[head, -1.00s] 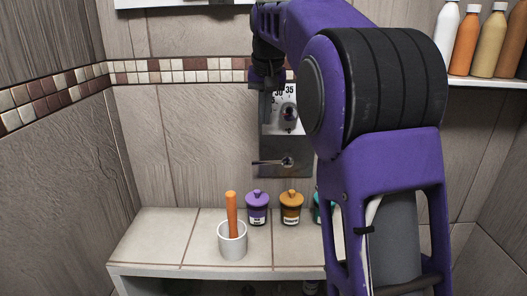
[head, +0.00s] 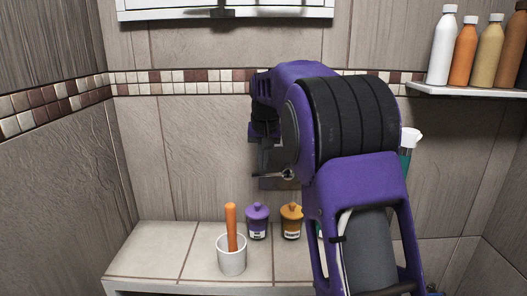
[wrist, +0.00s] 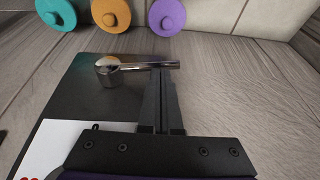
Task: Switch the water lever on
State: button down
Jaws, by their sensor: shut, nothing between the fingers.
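The water lever (head: 272,174) is a thin chrome handle on a dark wall plate (head: 268,184). It points left from its round pivot in the head view, roughly level. In the wrist view the lever (wrist: 150,65) runs right from its chrome knob, over the dark plate (wrist: 75,85). My gripper (wrist: 163,73) is shut and empty, its fingertips at the handle's outer part. I cannot tell if they touch it. In the head view my gripper (head: 261,155) hangs down just above the handle, and my arm hides most of the plate.
Below is a tiled ledge (head: 150,250) with a white cup (head: 232,262) holding an orange stick, a purple jar (head: 257,222) and an orange jar (head: 291,222). A teal jar (wrist: 55,12) shows in the wrist view. Bottles (head: 442,50) stand on a shelf at right.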

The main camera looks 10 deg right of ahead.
aim_at(260, 175)
jog(key=shift+x, duration=0.8)
jog(key=shift+a, duration=0.1)
jog(key=shift+w+a+f+n+h+p, duration=0.1)
jog(key=shift+a+f+n+h+p, duration=0.05)
jog(key=shift+f+h+p, duration=0.35)
jog(key=shift+a+f+n+h+p, duration=0.15)
jog(key=shift+f+h+p, duration=0.25)
jog(key=shift+h, duration=0.3)
notch_tip(260, 175, down, 4)
jog(key=g+h, duration=0.1)
jog(key=h, duration=0.4)
jog(key=shift+n+p, duration=0.3)
jog(key=shift+n, duration=0.1)
jog(key=f+h, duration=0.1)
jog(key=f+h+b, duration=0.1)
jog(key=h, duration=0.1)
jog(key=shift+d+n, duration=0.3)
jog(key=shift+d, duration=0.1)
jog(key=shift+d+f+g, duration=0.3)
jog(key=shift+d+f, duration=0.05)
jog(key=shift+s+d+f, duration=0.1)
jog(key=shift+s+f, duration=0.05)
jog(key=shift+s, duration=0.05)
